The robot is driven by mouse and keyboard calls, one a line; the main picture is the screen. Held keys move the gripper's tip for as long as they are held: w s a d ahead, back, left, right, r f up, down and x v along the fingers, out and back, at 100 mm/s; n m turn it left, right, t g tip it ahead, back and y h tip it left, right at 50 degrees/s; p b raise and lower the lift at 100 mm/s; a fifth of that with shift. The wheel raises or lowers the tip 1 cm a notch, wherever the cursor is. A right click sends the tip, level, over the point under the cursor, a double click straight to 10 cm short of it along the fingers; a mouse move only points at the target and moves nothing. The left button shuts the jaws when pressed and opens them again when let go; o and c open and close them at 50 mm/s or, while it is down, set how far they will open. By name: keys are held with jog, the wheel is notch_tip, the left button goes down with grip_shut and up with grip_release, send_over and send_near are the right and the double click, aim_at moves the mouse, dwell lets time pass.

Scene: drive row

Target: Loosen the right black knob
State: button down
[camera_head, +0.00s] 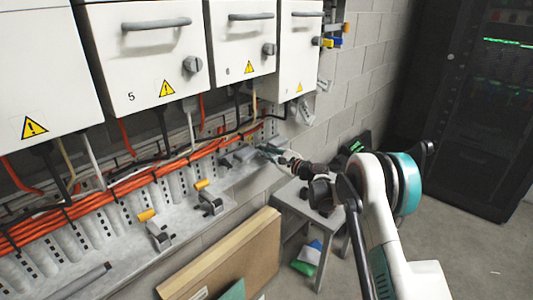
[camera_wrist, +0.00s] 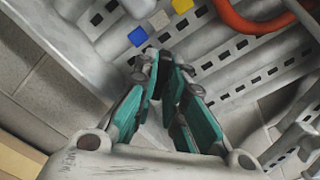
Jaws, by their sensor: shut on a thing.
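My gripper (camera_head: 268,152) is at the far right end of the grey ledge under the drives, by the wall. In the wrist view its teal fingers (camera_wrist: 165,62) are closed in, with their tips close together at a grey slotted rail. A small dark part shows between the tips and seems to be the right black knob; the fingers hide most of it, and I cannot tell its turn. Two clamp-like fittings with orange ends, a near one (camera_head: 160,238) and a middle one (camera_head: 209,203), stand on the ledge to the left, apart from my gripper.
White drive boxes (camera_head: 155,75) with handles and grey rotary knobs hang above the ledge. Orange cables (camera_head: 120,193) run along it. A cardboard panel (camera_head: 225,262) leans below, beside a grey stool (camera_head: 305,213). A black rack (camera_head: 480,100) stands right. Open floor lies between.

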jog(key=shift+n, duration=0.3)
jog(key=shift+f+n, duration=0.15)
jog(key=shift+n, duration=4.55)
jog(key=shift+f+n, duration=0.1)
jog(key=shift+n, duration=4.9)
jog(key=c, duration=1.7)
grip_release()
jog(key=shift+o, duration=0.2)
jog(key=shift+d+r, duration=0.1)
